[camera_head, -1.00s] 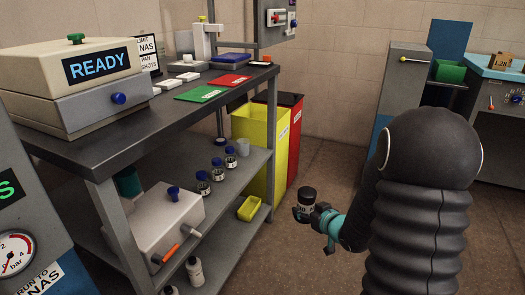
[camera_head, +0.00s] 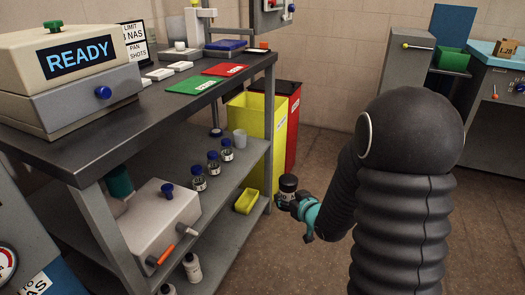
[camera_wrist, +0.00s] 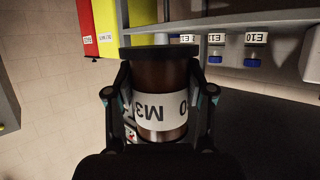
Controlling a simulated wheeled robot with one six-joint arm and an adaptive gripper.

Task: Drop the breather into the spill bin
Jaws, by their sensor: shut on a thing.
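The breather is a dark brown cylinder (camera_wrist: 160,88) with a black cap and a white label that looks like "M3 0", upside down in the wrist view. My gripper (camera_wrist: 160,108) is shut on it, one finger on each side. In the head view the breather (camera_head: 288,186) is upright in my gripper (camera_head: 290,202), in front of and below the bins. Two tall bins stand at the end of the bench: a yellow one (camera_head: 256,140) and a red one (camera_head: 292,130) behind it. Both show in the wrist view, the red (camera_wrist: 85,25) and the yellow (camera_wrist: 115,20). Their labels are unreadable, so I cannot tell which is the spill bin.
A dark bench (camera_head: 100,130) with a READY machine (camera_head: 75,75) stands at left. Floor to the right of the bins is clear.

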